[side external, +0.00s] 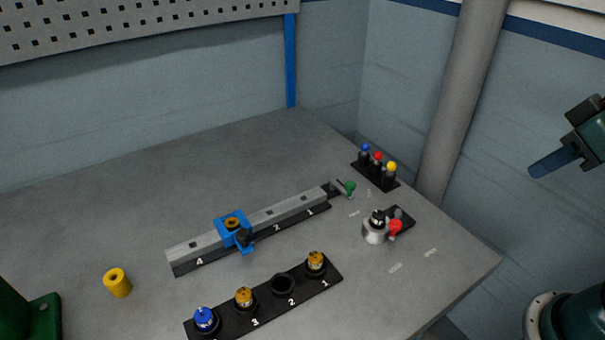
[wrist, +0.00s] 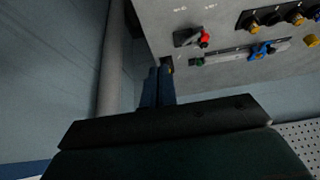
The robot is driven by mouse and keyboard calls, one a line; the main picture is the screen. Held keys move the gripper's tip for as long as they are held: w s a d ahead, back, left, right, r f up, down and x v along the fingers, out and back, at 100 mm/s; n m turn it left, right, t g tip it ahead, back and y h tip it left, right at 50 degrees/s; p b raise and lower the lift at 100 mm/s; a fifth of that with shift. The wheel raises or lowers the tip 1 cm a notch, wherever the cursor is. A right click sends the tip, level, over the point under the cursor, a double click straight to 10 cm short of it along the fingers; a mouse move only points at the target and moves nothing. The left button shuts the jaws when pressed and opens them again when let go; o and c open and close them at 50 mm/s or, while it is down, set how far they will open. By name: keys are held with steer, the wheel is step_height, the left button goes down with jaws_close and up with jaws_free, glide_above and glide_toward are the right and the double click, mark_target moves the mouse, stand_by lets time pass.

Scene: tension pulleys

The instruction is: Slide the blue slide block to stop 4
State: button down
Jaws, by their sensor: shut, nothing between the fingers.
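The blue slide block (side external: 233,231) sits astride the grey rail (side external: 289,211). It stands between the labels 4 and 2 and hides the label at its own place. A brass-coloured piece is on its top and a dark knob is on its front. The block also shows at the upper right of the wrist view (wrist: 262,50). The label of stop 4 (side external: 200,261) is near the rail's left end. My gripper (side external: 535,172) is shut and empty, high at the right edge of the side view, far from the block. Its blue fingers show together in the wrist view (wrist: 158,72).
A green knob (side external: 349,188) is at the rail's right end. A black numbered rack (side external: 264,322) with several pulleys lies in front of the rail. A yellow cylinder (side external: 117,283) stands at left. A metal fixture with a red knob (side external: 395,227) and a coloured-knob rack (side external: 385,183) are at right.

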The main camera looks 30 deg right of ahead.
steer(key=c, duration=1.6)
jaws_free()
steer(key=o, duration=0.4)
steer(key=shift+w+a+r, duration=0.1)
steer(key=shift+w+r, duration=0.15)
steer(key=w+a+r+m+g+y, duration=0.1)
steer(key=w+a+r+m+g, duration=0.15)
steer(key=w+a, duration=0.55)
steer(key=w+a+r+m+g, duration=0.15)
steer(key=w+a+r, duration=0.35)
steer(key=w, duration=0.5)
steer(key=w+a+f+m, duration=0.1)
steer(key=w+a+f, duration=0.1)
steer(key=a, duration=0.5)
steer(key=w+a+f+m+g, duration=0.1)
steer(key=a+f, duration=0.3)
steer(key=a, duration=0.4)
steer(key=w+a+f+m+h, duration=0.1)
steer(key=w+a+f+m, duration=0.2)
steer(key=a, duration=0.4)
steer(key=shift+w+a+f+g, duration=0.3)
steer(key=shift+w+a+f, duration=0.1)
steer(key=shift+w, duration=0.2)
